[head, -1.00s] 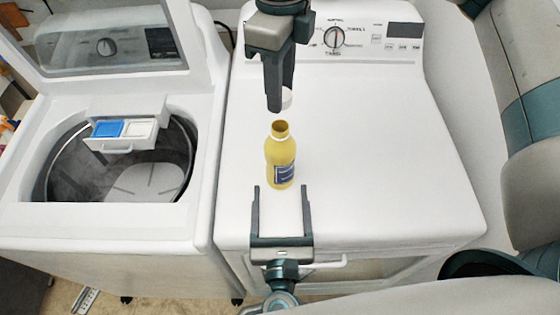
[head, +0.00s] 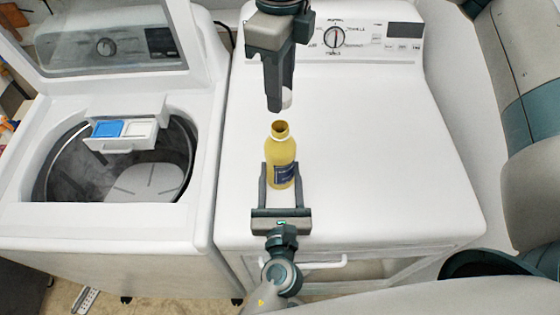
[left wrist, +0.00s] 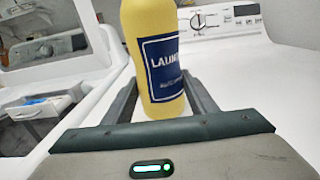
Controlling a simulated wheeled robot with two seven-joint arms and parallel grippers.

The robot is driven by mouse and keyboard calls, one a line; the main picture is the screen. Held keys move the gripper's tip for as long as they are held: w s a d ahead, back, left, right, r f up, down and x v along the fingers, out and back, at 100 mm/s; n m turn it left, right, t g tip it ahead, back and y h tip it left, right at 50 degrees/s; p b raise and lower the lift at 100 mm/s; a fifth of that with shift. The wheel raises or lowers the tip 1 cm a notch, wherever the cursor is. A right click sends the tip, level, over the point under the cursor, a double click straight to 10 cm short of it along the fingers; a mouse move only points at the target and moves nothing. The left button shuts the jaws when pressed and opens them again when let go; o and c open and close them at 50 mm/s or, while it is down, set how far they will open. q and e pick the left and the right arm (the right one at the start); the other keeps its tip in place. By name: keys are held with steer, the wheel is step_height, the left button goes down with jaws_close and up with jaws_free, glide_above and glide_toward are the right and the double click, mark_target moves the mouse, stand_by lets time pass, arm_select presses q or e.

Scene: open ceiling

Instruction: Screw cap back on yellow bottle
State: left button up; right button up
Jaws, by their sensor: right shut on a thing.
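The yellow bottle (head: 281,155) stands upright and uncapped on the white machine top, its dark opening facing up. It also shows in the left wrist view (left wrist: 155,55), with its blue label toward me. My left gripper (head: 282,168) is open low at the bottle, one finger on each side; the left wrist view shows the bottle between the fingers (left wrist: 160,95). Whether either finger touches it is hard to tell. My right gripper (head: 280,104) points down above and slightly behind the bottle, shut on the white cap (head: 287,97). The cap is apart from the neck and partly hidden by the fingers.
The white machine top (head: 390,165) is clear around the bottle. A control panel with a dial (head: 334,38) is at the back. An open washer (head: 50,220) with a detergent drawer (head: 125,133) stands at the left. A grey and teal padded form (head: 525,100) is at the right.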

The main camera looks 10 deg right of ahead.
arm_select(q)
steer(key=c, duration=0.7)
steer(key=shift+c, duration=0.2)
arm_select(e)
steer(key=shift+f, duration=2.5)
steer(key=shift+f, duration=0.15)
steer(key=shift+f, duration=0.75)
steer(key=shift+f, duration=0.55)
